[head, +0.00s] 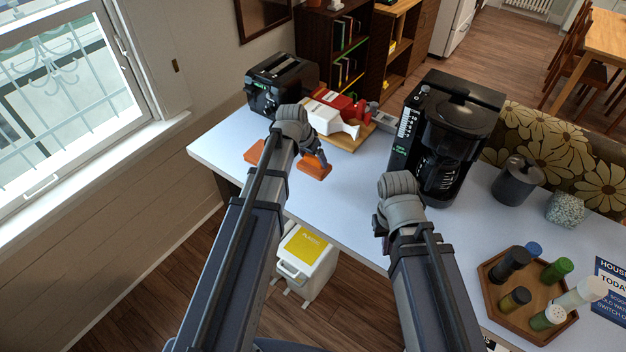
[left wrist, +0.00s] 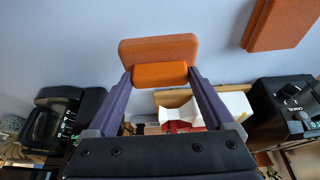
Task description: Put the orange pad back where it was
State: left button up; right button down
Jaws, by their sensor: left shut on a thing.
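An orange pad (head: 315,168) is at my left gripper (head: 318,158) over the white tabletop's left part. In the left wrist view the orange pad (left wrist: 158,48) shows a wide block with a smaller orange part, and my left gripper (left wrist: 160,78) is shut on that smaller part. Whether the pad touches the tabletop is unclear. A second orange piece (head: 254,151) lies to the left, partly behind my left arm; it also shows at the upper right in the left wrist view (left wrist: 270,24). My right gripper (head: 380,228) is left of the coffee maker, its fingers mostly hidden.
A black toaster (head: 278,85) stands behind the orange pieces. A white and red item (head: 328,115) sits on a wooden board (head: 352,137). The black coffee maker (head: 448,135) is to the right. The wooden tray (head: 495,290) holds several shakers. The tabletop (head: 345,190) is clear between the arms.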

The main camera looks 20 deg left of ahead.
pick_arm(q)
jog(key=shift+f+b, duration=3.3)
jog(key=shift+f, duration=0.6)
jog(key=shift+f, duration=0.25)
jog(key=o, duration=0.9)
jog(key=shift+r, duration=0.1)
